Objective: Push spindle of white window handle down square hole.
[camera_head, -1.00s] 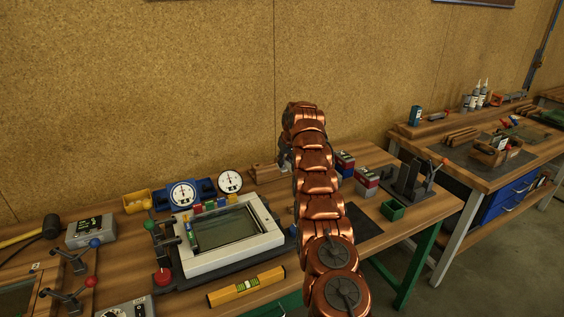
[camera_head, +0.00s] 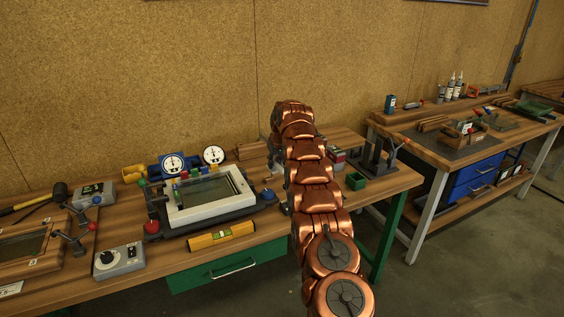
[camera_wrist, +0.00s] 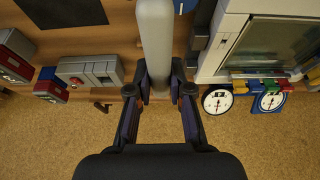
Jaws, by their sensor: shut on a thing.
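The white window handle (camera_wrist: 156,40) is a long pale bar in the wrist view, running from the top edge down between my fingers. My gripper (camera_wrist: 159,91) is shut on it. Its spindle is not visible. The white frame with a glass pane (camera_head: 214,211) lies on the bench, left of my arm in the head view. In the wrist view the white frame (camera_wrist: 213,62) is at the right, apart from the handle. I cannot make out the square hole. In the head view my arm hides the gripper and handle.
Two dial gauges (camera_head: 173,162) stand behind the frame, also seen in the wrist view (camera_wrist: 217,101). A yellow spirit level (camera_head: 221,236) lies in front of it. A grey box (camera_wrist: 90,71) is left of the handle.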

